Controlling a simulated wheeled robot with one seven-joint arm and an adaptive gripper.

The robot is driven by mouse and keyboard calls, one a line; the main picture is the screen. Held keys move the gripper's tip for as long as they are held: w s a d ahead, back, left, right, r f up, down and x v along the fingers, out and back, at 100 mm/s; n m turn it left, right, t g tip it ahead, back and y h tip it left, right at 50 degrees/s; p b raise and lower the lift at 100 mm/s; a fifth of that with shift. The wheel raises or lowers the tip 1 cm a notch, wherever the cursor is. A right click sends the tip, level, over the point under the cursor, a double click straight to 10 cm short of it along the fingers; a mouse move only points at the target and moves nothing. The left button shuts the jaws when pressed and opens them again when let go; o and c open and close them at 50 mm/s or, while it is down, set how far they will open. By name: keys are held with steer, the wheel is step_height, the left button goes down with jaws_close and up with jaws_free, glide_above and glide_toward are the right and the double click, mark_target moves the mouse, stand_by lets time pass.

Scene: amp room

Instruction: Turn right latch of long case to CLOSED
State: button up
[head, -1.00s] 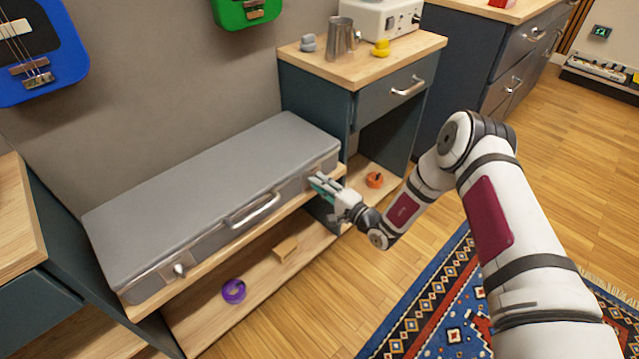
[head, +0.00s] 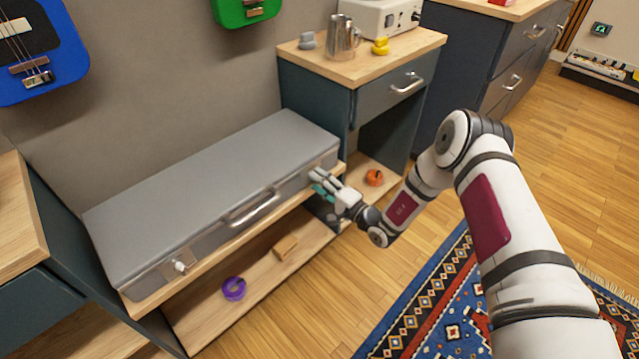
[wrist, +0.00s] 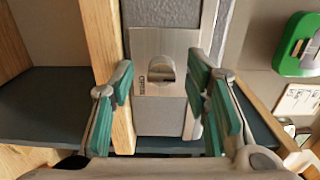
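The long grey case (head: 215,190) lies on a wooden shelf, its front facing me. Its right latch (wrist: 162,70) shows in the wrist view as a round metal knob on a square plate, with small lettering beside it that I cannot read surely. In the head view this latch is hidden behind my gripper (head: 318,183). My gripper, also in the wrist view (wrist: 160,82), is open, with one teal-padded finger on each side of the knob. I see gaps between the fingers and the knob. The left latch (head: 180,266) is a light knob at the case's other end.
The case handle (head: 252,207) sticks out mid-front. The wooden shelf edge (wrist: 112,70) runs close by the left finger. Below, a shelf holds a purple ring (head: 233,288) and a wooden block (head: 285,247). A drawer cabinet (head: 385,100) stands right of the case.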

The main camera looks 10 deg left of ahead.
steer(key=v, duration=1.2)
steer(key=shift+r, duration=0.1)
